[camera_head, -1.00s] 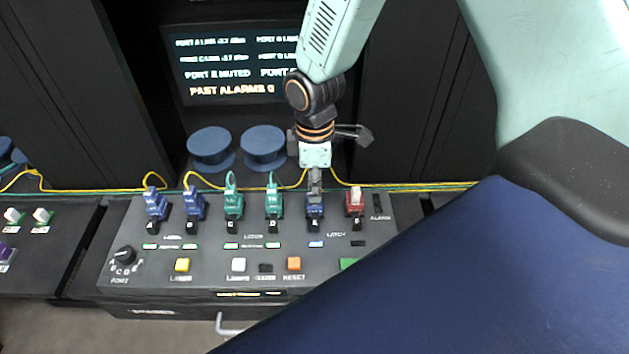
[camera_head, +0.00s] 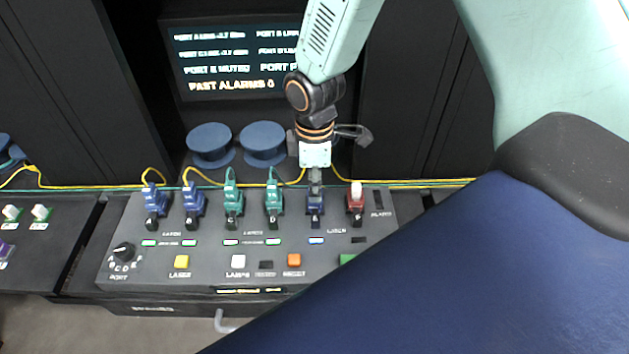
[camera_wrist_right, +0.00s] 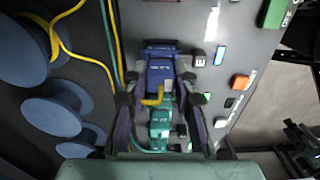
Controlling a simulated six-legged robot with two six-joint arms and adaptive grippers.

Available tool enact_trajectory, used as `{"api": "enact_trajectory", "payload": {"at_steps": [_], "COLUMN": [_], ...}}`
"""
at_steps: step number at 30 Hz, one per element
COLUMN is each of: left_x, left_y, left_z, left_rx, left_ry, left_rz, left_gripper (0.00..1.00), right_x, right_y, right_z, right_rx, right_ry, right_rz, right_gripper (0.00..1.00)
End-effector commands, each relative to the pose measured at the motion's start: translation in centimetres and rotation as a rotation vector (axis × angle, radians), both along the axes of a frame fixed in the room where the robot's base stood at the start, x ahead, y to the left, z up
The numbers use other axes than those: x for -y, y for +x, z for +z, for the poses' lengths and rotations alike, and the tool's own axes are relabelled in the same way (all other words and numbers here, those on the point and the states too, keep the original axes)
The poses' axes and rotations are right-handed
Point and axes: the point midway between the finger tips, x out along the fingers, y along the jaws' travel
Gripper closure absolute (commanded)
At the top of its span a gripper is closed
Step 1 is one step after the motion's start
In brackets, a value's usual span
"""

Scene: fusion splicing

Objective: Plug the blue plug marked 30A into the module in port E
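The blue plug at port E (camera_head: 315,204) sits upright at its socket on the module (camera_head: 205,285); how deep it sits is unclear. It also shows in the right wrist view (camera_wrist_right: 160,76), with a yellow cable and a label E beside its socket. Its rating mark is too small to read. My right gripper (camera_head: 315,184) is directly above it, pointing down. In the wrist view the gripper's fingers (camera_wrist_right: 158,98) stand apart on either side of the blue plug, with gaps visible. My left gripper is not in view.
Blue plugs at A (camera_head: 155,200) and B (camera_head: 193,200), teal plugs at C (camera_head: 233,202) and D (camera_head: 273,202), and a red plug (camera_head: 355,203) stand in the same row. Blue spools (camera_head: 211,145) are behind. The screen (camera_head: 235,60) reads "PORT E MUTED". Buttons line the module's front.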

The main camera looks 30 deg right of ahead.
Motion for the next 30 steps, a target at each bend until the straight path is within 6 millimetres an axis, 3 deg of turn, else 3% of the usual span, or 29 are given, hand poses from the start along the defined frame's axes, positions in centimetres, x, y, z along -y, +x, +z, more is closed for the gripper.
{"api": "enact_trajectory", "payload": {"at_steps": [8,19,23,30], "left_x": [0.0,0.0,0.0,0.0], "left_y": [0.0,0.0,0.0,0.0], "left_z": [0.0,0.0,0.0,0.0], "left_rx": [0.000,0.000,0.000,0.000], "left_ry": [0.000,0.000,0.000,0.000], "left_rz": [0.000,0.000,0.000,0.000], "left_gripper": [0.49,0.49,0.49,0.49], "right_x": [0.0,0.0,0.0,0.0], "right_y": [0.0,0.1,0.1,0.1], "right_z": [0.0,0.6,2.5,7.5], "right_rx": [0.000,0.003,0.004,0.006], "right_ry": [0.000,0.001,0.001,0.001], "right_rz": [0.000,0.000,-0.001,0.000], "right_gripper": [0.49,0.49,0.49,0.49]}}
